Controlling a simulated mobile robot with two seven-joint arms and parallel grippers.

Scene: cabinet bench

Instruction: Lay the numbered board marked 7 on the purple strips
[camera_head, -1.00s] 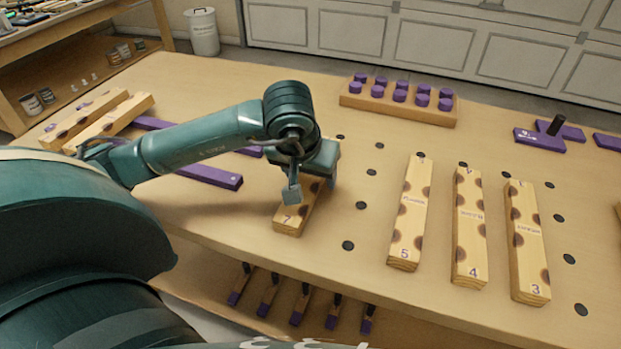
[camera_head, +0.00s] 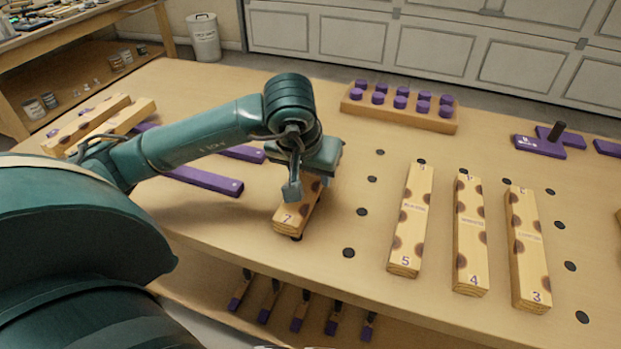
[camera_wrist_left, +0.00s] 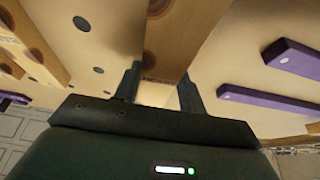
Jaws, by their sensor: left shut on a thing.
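The board marked 7 (camera_head: 289,222) is a light wooden board with dark round patches. It shows in the head view under my left gripper (camera_head: 305,183), which is shut on it. A dark hole shows just under its near end, and the board looks slightly raised off the bench. In the left wrist view the board (camera_wrist_left: 178,38) runs away between the two fingers (camera_wrist_left: 158,85). The gripper and arm hide its far part. The purple strips (camera_head: 205,180) lie left of the board, partly hidden behind my left arm. My right gripper is not in view.
Boards marked 5 (camera_head: 410,220), 4 (camera_head: 470,235) and 3 (camera_head: 528,250) lie to the right. Two boards (camera_head: 88,123) lie at the far left by the strips' ends. A wooden block with purple knobs (camera_head: 400,107) stands at the back. Bench between strips and board 7 is clear.

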